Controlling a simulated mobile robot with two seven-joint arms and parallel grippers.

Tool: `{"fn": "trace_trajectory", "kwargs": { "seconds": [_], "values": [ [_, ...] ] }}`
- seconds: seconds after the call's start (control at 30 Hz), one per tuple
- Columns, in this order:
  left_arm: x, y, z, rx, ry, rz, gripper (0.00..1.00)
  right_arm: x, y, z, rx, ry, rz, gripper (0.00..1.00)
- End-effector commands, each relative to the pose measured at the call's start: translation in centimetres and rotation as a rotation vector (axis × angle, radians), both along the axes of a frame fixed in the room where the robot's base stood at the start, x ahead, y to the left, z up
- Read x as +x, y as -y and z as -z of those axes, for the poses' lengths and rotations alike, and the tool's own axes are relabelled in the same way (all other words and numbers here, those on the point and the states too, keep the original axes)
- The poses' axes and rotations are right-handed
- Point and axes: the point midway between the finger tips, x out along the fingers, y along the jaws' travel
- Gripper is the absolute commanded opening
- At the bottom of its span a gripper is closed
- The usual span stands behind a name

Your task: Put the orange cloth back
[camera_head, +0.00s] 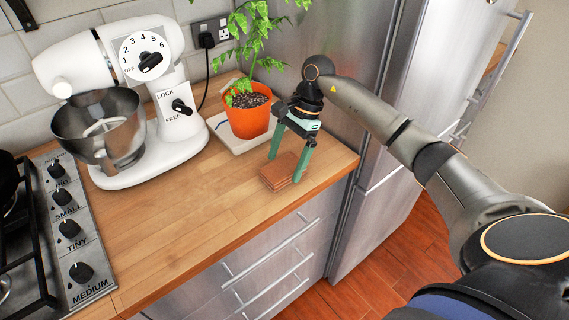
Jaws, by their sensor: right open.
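The orange cloth (279,173) is a small folded orange-brown bundle lying flat on the wooden counter, close to its front right corner. My right gripper (283,170) points down over it, with its two green fingers spread apart. One finger stands on the far left side of the cloth and the other at its right side. I cannot tell whether the fingers touch the cloth. My left gripper is not in view.
A potted plant (248,122) stands on a white tray (226,136) just behind my right gripper. A white stand mixer (175,140) with a steel bowl is left of it. A hob (66,225) is at far left. The wooden counter (180,220) in front is clear. A steel fridge (345,120) stands right.

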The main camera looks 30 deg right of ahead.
Motion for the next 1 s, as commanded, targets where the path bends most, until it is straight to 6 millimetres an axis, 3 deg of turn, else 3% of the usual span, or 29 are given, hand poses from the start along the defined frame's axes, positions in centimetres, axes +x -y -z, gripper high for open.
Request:
{"fn": "trace_trajectory", "kwargs": {
  "seconds": [0.3,0.5,1.0],
  "values": [
    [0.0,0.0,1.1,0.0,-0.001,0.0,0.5,0.3,2.7,-6.4,-0.001,0.005,0.002,1.0],
    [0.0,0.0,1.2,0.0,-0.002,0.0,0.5,0.3,3.8,-9.0,0.0,0.0,0.0,1.0],
    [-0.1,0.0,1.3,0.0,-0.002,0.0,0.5,0.3,4.1,-9.8,0.001,-0.001,0.0,1.0]
  ]
}}
